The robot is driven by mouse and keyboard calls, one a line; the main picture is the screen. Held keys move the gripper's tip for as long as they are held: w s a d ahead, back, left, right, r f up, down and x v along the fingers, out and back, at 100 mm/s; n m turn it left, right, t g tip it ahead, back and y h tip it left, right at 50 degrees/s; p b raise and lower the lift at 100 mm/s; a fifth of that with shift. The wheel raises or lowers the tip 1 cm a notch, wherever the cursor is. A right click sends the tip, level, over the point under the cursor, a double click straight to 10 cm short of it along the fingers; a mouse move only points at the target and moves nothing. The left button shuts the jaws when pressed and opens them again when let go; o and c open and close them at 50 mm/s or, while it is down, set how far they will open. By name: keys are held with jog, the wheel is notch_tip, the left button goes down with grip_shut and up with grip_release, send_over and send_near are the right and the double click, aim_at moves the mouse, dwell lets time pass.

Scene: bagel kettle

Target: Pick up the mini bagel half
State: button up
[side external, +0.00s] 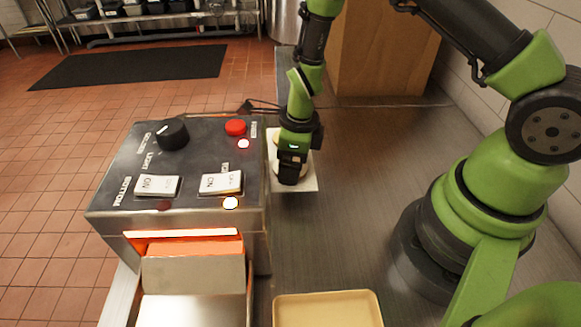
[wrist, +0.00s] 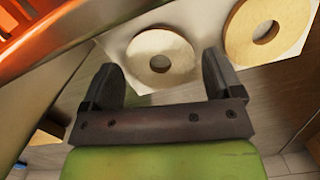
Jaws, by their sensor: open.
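Two pale, ring-shaped mini bagel halves lie on white sheets in the wrist view. One bagel half (wrist: 178,48) is just beyond my fingertips, near the middle. The other bagel half (wrist: 283,22) is to its upper right. My gripper (wrist: 165,75) is open and empty, its two dark fingers pointing toward the nearer bagel half. In the side view my gripper (side external: 291,180) is low over the white sheet (side external: 307,178) and hides most of the bagels. I cannot tell how high the fingertips are above the bagel.
A steel toaster (side external: 190,213) with switches, a knob and an orange-glowing slot stands directly left of my gripper. A tan tray (side external: 328,310) sits at the front of the counter. A wooden box (side external: 380,55) stands behind.

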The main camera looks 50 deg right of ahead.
jog(key=shift+f, duration=0.55)
jog(key=c, duration=0.7)
jog(key=shift+o, duration=0.2)
jog(key=shift+r, duration=0.15)
notch_tip(320, 180, up, 28)
